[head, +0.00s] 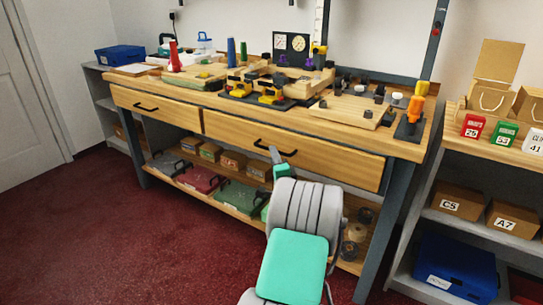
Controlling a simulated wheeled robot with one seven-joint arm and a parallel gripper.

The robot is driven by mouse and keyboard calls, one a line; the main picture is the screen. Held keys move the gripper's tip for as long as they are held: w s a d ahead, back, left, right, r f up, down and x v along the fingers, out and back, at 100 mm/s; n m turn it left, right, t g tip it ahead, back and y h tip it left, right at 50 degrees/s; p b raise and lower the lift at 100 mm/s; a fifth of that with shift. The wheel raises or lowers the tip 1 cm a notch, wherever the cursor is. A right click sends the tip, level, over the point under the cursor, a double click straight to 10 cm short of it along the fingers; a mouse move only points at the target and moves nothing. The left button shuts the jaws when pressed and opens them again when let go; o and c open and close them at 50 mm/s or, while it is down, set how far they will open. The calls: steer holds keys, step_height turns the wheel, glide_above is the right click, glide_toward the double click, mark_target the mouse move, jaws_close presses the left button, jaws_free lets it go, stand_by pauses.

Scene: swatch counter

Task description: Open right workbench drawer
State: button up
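The wooden workbench (420,148) has two drawers side by side under its top. The right drawer (335,163) has a plain wood front and looks closed, flush with the bench. Its black bar handle (290,154) sits at the middle of the front. My grey and teal arm hides most of the gripper, so I cannot tell whether the fingers touch the handle or are open or shut. The left drawer (175,115) also looks closed, with its own black handle (146,107).
Tools and fixtures crowd the bench top. A lower shelf (160,181) holds trays and boxes. A grey side shelf (465,225) with cartons (459,202) and a blue bin (455,268) stands close on the right. The red floor (120,250) at the left front is clear.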

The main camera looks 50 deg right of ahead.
steer(key=x, duration=0.4)
steer(key=shift+f, duration=0.1)
jaws_close()
stand_by(1.3)
